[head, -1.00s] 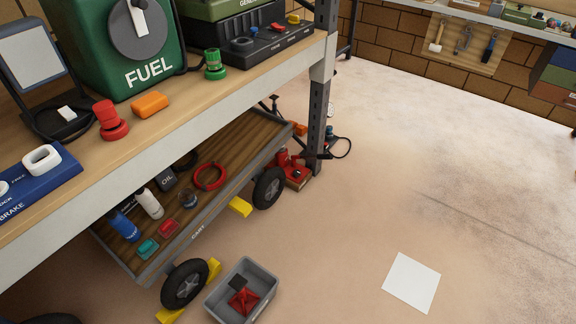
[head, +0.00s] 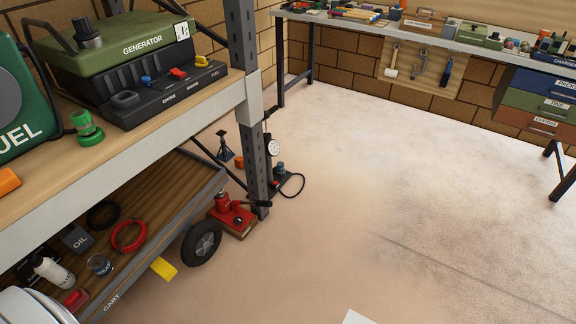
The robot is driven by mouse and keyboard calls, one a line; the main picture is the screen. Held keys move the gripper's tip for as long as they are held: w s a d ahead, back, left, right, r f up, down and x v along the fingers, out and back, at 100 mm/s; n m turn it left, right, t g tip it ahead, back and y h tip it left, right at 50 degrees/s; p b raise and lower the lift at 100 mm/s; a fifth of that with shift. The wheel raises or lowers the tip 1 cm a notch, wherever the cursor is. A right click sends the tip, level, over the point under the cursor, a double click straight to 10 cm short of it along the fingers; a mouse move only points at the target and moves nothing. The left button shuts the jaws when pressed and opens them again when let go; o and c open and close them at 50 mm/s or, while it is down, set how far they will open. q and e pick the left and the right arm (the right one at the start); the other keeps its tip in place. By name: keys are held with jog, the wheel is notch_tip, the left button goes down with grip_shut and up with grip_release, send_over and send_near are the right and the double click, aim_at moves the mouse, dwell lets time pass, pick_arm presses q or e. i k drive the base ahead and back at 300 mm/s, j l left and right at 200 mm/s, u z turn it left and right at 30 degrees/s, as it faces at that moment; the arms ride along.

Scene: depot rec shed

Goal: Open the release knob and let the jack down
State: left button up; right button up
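The red jack (head: 231,216) stands on a small wooden block on the floor, beside the cart's far right wheel and close to the metal post. A dark handle or lever sticks out from it toward the post. A small dark round part with a light mark shows low on its front; I cannot tell if it is the release knob. The jack is small in view, and I cannot tell how far it is raised. Neither of my grippers is in view.
The cart (head: 150,276) with its wheel (head: 202,243) sits under the wooden bench (head: 150,140). The post (head: 250,120) rises right behind the jack. A dark pump with a gauge and hose (head: 283,181) stands beyond. The floor (head: 370,230) to the right is open.

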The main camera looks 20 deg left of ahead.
aim_at(238, 221)
jog(key=i+l, duration=0.15)
jog(key=i, duration=0.6)
jog(key=i+l, duration=0.1)
jog(key=i, duration=0.7)
jog(key=i+u, duration=0.1)
jog(key=i, duration=0.85)
jog(key=i+l+u, duration=0.1)
jog(key=i, duration=0.8)
jog(key=i+j+u, duration=0.1)
jog(key=i+u, duration=0.2)
jog(key=i, duration=0.2)
jog(key=i+u, duration=0.3)
jog(key=i, duration=0.2)
jog(key=i+l+u, duration=0.15)
jog(key=i+u, duration=0.15)
jog(key=i, duration=0.25)
jog(key=i+l+u, duration=0.3)
jog(key=i, duration=0.2)
